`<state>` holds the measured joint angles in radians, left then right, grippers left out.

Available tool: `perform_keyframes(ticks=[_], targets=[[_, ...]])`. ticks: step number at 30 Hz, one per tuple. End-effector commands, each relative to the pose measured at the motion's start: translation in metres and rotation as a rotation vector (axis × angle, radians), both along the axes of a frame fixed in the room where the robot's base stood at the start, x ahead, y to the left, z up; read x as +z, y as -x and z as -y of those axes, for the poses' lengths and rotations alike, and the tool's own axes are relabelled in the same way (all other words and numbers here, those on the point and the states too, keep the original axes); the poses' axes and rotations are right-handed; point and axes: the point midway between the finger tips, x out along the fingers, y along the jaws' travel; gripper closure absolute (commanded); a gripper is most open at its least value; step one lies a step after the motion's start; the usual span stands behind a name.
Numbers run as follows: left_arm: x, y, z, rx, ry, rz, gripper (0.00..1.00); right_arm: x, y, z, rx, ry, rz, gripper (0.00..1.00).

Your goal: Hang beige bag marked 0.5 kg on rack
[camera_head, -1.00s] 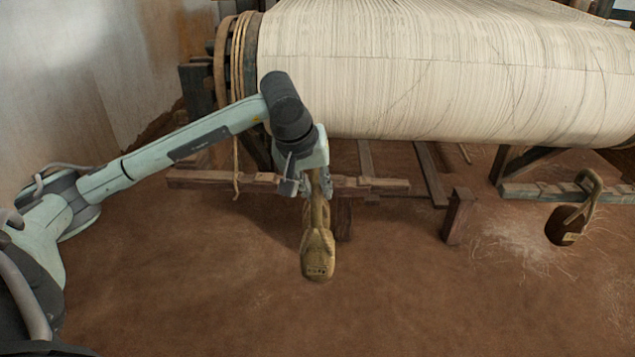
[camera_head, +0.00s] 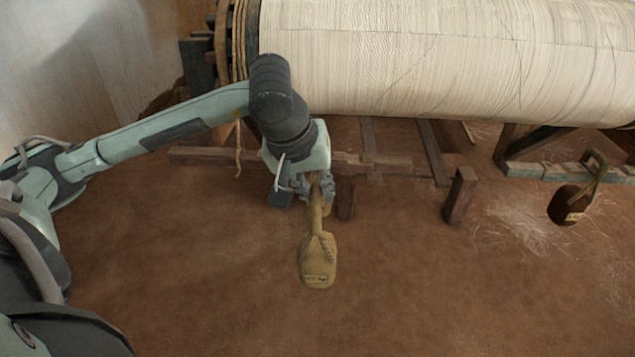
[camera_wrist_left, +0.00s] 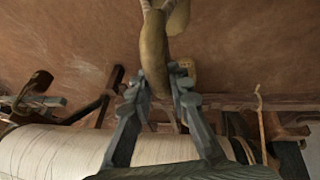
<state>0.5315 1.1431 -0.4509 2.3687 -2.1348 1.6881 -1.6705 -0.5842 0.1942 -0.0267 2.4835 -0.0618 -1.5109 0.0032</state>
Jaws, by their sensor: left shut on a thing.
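The beige bag (camera_head: 317,265) hangs nearly upright by its long strap loop from my left gripper (camera_head: 312,186). A small dark marking shows low on its front, too small to read. My left gripper is shut on the strap, and its fingers also close on it in the left wrist view (camera_wrist_left: 158,88). The strap (camera_wrist_left: 153,50) runs between the fingers there. A low wooden rack rail (camera_head: 215,156) with notched blocks lies behind the gripper, which hides part of it. The bag is in front of the rail and apart from it. My right gripper is out of view.
A wide roll of pale warp threads (camera_head: 430,65) stands above the rails. A short wooden post (camera_head: 459,196) rises right of my gripper. The earthen floor in front is clear.

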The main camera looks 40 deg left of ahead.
Motion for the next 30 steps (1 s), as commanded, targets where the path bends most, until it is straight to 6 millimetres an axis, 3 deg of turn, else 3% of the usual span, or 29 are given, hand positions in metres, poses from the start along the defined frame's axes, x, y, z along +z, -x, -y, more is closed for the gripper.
perform_keyframes(ticks=[18, 25, 30], targets=[[0.005, 0.033, 0.020, 0.000, 0.000, 0.002, 1.00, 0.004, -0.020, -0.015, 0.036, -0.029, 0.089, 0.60], [0.004, 0.024, 0.031, -0.076, 0.006, -0.005, 1.00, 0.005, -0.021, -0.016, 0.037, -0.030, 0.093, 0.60], [0.004, 0.007, 0.051, -0.233, 0.011, -0.013, 1.00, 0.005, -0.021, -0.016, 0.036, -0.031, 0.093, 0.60]])
